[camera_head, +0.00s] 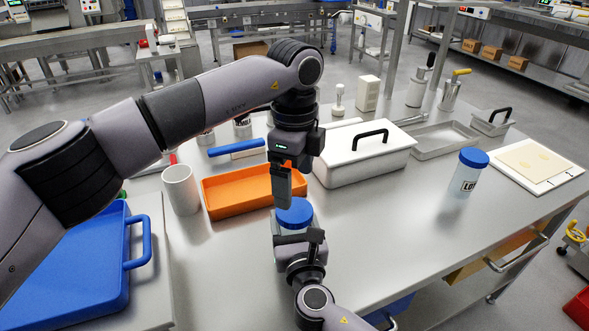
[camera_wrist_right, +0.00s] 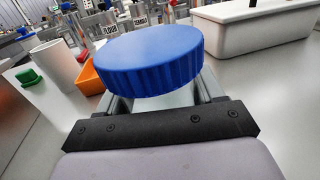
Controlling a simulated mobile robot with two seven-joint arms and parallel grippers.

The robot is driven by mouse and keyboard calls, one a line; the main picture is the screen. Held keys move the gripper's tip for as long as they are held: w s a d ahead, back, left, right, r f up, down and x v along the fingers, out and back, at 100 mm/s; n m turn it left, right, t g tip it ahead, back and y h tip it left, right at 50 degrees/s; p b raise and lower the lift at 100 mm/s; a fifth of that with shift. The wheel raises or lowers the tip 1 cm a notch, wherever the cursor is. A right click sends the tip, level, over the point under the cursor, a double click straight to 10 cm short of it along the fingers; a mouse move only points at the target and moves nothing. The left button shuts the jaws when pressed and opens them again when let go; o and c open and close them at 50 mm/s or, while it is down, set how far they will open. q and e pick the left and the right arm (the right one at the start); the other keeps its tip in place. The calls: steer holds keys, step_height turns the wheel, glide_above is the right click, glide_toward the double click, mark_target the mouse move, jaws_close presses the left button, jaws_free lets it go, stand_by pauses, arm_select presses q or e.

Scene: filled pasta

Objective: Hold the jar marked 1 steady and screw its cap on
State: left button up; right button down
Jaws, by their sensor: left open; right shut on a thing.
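A jar (camera_head: 277,226) with a blue cap (camera_head: 294,211) stands near the table's front edge; its mark is not visible. My right gripper (camera_head: 299,238) is shut on the jar's body from the front. In the right wrist view the ribbed blue cap (camera_wrist_right: 150,58) sits on top, above the fingers, and hides most of the jar. I cannot tell how tightly it is seated. My left gripper (camera_head: 284,198) points down directly over the cap, its fingertips close to it. It is open, though its fingers overlap in the head view.
An orange tray (camera_head: 235,204) and a white cup (camera_head: 181,190) stand to the left. A white lidded box (camera_head: 362,168) is behind right. Another blue-capped jar (camera_head: 465,184), labelled LOT, stands further right. The table between the two jars is clear.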

mark_target(294, 209)
arm_select(q)
step_height(294, 209, down, 7)
steer(key=shift+r, duration=0.1)
stand_by(0.4)
